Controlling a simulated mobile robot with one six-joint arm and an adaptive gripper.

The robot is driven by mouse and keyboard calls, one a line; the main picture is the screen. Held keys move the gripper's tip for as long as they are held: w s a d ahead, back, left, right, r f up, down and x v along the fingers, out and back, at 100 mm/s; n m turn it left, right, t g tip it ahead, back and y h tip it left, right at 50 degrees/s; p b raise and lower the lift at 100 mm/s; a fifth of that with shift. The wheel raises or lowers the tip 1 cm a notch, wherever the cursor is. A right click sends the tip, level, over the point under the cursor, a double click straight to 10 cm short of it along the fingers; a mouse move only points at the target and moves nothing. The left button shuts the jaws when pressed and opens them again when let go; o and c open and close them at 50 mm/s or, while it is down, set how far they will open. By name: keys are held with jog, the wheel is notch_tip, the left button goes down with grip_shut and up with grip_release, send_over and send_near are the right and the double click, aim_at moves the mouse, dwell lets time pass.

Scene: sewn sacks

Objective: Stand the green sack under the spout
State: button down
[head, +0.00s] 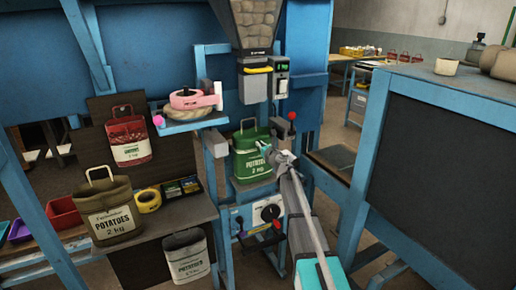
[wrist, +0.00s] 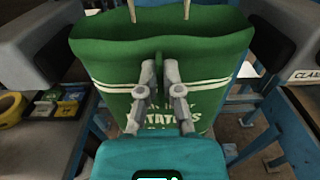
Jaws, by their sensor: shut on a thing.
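The green sack (head: 246,165) is upright, its top open and its pale handle loop raised. In the head view it appears below the spout (head: 254,88), a grey box with a yellow clamp under the stone-filled hopper (head: 254,20), with a gap between them. My gripper (head: 266,153) is shut on the sack's near wall. In the wrist view my fingertips (wrist: 160,75) pinch a fold of green cloth (wrist: 110,62) just below the rim. The sack's base is close to the blue stand's platform; I cannot tell whether it rests there.
A brown-green potato sack (head: 108,212) stands on the left bench beside yellow tape (head: 148,201). A red sack (head: 129,140) and a grey sack (head: 187,256) hang nearby. A pink tape roll (head: 187,98) lies on a blue shelf. A red-knobbed lever (head: 292,117) is right of the sack.

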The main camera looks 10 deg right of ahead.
jog(key=shift+f, duration=0.15)
jog(key=c, duration=0.8)
grip_release()
jog(key=shift+r, duration=0.2)
jog(key=v, duration=1.2)
